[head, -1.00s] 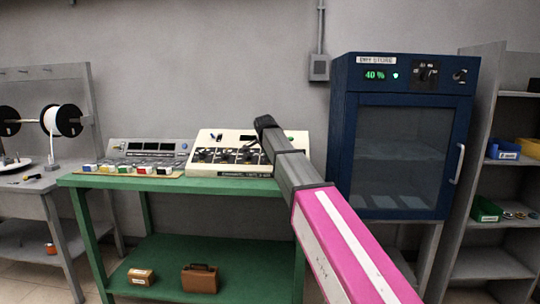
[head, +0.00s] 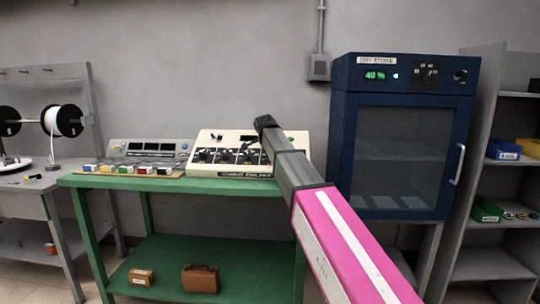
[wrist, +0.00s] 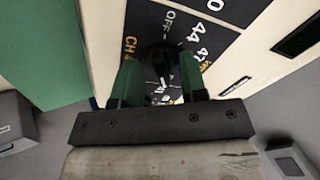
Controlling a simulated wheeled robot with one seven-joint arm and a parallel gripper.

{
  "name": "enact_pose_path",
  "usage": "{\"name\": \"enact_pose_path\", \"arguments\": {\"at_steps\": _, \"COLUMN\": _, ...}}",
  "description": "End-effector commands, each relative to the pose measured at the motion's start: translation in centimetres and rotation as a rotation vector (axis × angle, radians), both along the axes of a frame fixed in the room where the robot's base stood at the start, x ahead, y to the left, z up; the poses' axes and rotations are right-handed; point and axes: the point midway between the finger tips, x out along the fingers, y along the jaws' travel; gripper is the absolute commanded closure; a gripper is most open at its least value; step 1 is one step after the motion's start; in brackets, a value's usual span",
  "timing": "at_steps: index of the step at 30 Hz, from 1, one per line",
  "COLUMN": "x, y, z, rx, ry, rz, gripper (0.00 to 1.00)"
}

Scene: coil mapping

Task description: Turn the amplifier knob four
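The cream amplifier (head: 213,167) with a dark panel of several knobs stands on the green bench, left of my forearm. In the wrist view, a dark round knob (wrist: 160,54) sits on the black panel between the labels "CH 4", "OFF" and "44 48". My gripper (wrist: 160,72) has its green fingers at either side of this knob, seemingly touching it; the contact is partly hidden in shadow. In the head view, the dark end of my arm reaches over the right end of the amplifier, and the gripper and its knob are hidden behind it.
A grey device (head: 150,149) with coloured blocks in front stands left of the amplifier on the green bench (head: 200,188). A blue dry-storage cabinet (head: 345,130) stands to the right. Shelves (head: 500,265) with bins are farther right. A reel bench (head: 40,183) is at left.

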Motion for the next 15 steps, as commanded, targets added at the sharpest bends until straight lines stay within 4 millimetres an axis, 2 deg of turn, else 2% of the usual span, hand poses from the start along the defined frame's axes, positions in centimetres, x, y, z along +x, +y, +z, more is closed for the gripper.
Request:
{"name": "enact_pose_path", "arguments": {"at_steps": 8, "x": -0.2, "y": 0.0, "z": 0.4, "rx": -0.002, "ry": -0.001, "rz": 0.002, "gripper": 0.61}}
{"name": "enact_pose_path", "arguments": {"at_steps": 15, "x": -2.2, "y": 0.4, "z": 3.3, "rx": -0.001, "ry": -0.002, "rz": 0.001, "gripper": 0.61}}
